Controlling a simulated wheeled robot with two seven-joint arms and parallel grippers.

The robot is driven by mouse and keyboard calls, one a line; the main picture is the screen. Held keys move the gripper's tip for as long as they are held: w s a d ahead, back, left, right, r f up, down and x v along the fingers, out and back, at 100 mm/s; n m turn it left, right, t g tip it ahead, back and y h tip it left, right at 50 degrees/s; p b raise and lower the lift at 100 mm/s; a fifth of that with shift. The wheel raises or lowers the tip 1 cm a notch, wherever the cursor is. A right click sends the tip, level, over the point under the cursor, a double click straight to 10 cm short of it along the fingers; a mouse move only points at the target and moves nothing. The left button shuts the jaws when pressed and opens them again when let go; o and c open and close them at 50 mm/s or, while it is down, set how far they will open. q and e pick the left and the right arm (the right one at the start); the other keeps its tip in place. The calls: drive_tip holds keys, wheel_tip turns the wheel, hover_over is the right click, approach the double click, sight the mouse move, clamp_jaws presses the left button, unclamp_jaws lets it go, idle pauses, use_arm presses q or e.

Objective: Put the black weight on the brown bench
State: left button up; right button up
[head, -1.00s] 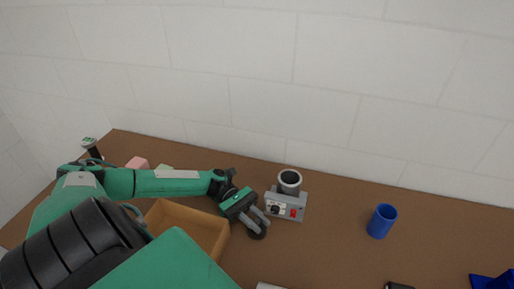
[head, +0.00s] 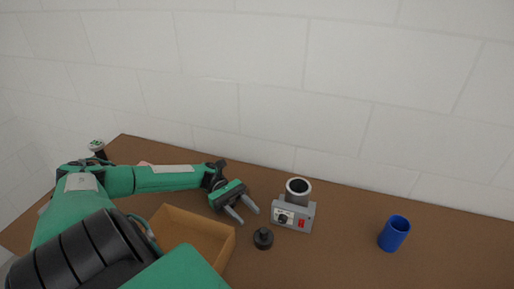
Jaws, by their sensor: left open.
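The black weight (head: 263,239) stands upright on the brown bench (head: 335,262), just right of the open box and left of the grey device. It has a wide round base and a narrower knob on top. My left gripper (head: 243,216) is open and empty, a little behind and to the left of the weight, with its fingers apart from it. My right gripper is not in view.
A brown open box (head: 228,244) stands left of the weight. A grey device (head: 293,215) with a dark-mouthed cylinder on top is to the right. A blue cup (head: 394,233) stands farther right. The bench between device and cup is clear.

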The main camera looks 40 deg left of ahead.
use_arm(q)
drive_tip(key=shift+w+a+b, duration=0.15)
drive_tip(key=shift+a+b, duration=0.2)
drive_tip(key=shift+a, duration=1.5)
drive_tip(key=shift+r, duration=0.1)
